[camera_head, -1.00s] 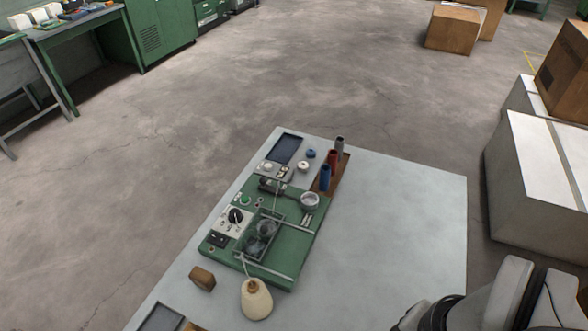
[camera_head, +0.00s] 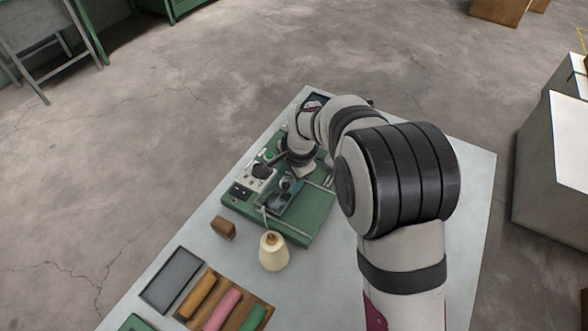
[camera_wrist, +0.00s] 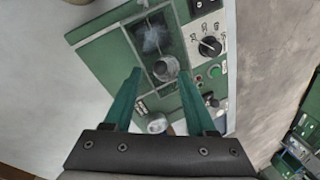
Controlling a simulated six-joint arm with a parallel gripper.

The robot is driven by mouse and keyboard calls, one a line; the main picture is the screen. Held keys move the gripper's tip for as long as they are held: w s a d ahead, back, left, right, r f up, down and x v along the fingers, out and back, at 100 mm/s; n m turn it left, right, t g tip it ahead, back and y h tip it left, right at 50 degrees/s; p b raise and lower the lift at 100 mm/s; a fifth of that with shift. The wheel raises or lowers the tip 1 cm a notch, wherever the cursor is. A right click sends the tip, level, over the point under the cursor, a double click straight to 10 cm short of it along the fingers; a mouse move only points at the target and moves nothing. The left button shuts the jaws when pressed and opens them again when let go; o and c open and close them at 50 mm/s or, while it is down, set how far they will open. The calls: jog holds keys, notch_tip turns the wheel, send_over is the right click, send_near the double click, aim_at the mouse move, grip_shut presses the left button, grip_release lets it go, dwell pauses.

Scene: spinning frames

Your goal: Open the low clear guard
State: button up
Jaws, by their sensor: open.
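The low clear guard (camera_head: 283,197) is a dark-edged see-through cover over round rollers on the green spinning frame (camera_head: 308,220). It also shows in the wrist view (camera_wrist: 151,34), with a pale blurred roller and a grey round part under or beside it. It looks down over the rollers, though its exact tilt is hard to tell. My gripper (camera_wrist: 159,76) is open, with two green fingers pointing at the guard's near end and nothing between them. How far it is above the guard is unclear. In the head view my arm hides part of the machine's far end.
A cream cone (camera_head: 273,252), a brown block (camera_head: 223,228) and a grey tray (camera_head: 171,279) stand nearer. Coloured rolls lie on a wooden board (camera_head: 257,302).

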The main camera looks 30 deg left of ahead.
aim_at(282, 188)
jog(key=shift+x, duration=1.25)
jog(key=shift+c, duration=0.2)
grip_shut()
jog(key=shift+d, duration=0.1)
